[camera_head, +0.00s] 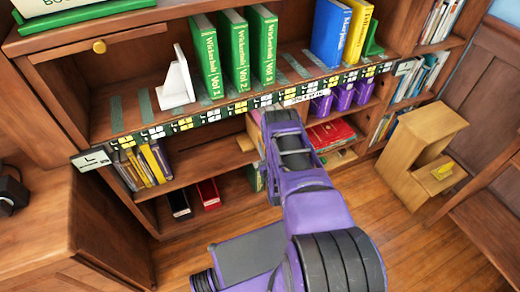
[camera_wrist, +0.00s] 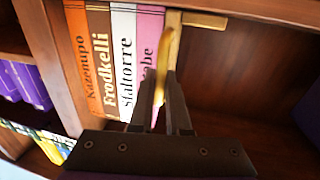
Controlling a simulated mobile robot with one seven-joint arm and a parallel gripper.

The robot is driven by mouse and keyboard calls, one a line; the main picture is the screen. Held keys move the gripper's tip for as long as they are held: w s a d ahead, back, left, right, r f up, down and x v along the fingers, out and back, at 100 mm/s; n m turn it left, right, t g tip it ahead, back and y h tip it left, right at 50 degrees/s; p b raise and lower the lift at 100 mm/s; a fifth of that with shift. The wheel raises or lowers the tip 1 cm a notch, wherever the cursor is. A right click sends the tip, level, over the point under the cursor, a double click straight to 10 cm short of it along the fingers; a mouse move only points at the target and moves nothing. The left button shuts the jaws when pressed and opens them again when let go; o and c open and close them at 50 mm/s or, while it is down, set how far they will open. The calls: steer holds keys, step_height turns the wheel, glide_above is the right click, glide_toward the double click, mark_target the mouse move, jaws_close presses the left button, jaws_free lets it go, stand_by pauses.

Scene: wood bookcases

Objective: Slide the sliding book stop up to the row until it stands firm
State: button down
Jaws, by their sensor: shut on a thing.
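In the wrist view, the sliding book stop is a light wood upright (camera_wrist: 174,38) with a bar sticking out to the right. A curved yellow handle (camera_wrist: 164,55) is on its front. My gripper (camera_wrist: 159,85) is shut on this handle. The stop's upright is right beside the pink book, with no clear gap visible. The fingers hide the lower part.
Shelf space right of the stop is bare (camera_wrist: 225,75). A wooden divider (camera_wrist: 45,50) borders the row's left. In the head view, green books (camera_head: 235,50) and a white bookend (camera_head: 176,82) stand above. Red books (camera_head: 330,133) lie right of my arm; a wooden stand (camera_head: 425,140) is farther right.

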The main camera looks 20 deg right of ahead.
steer(key=shift+d+r, duration=0.1)
steer(key=shift+d, duration=0.2)
steer(key=c, duration=0.9)
jaws_free()
steer(key=shift+a, duration=0.1)
steer(key=shift+s, duration=0.1)
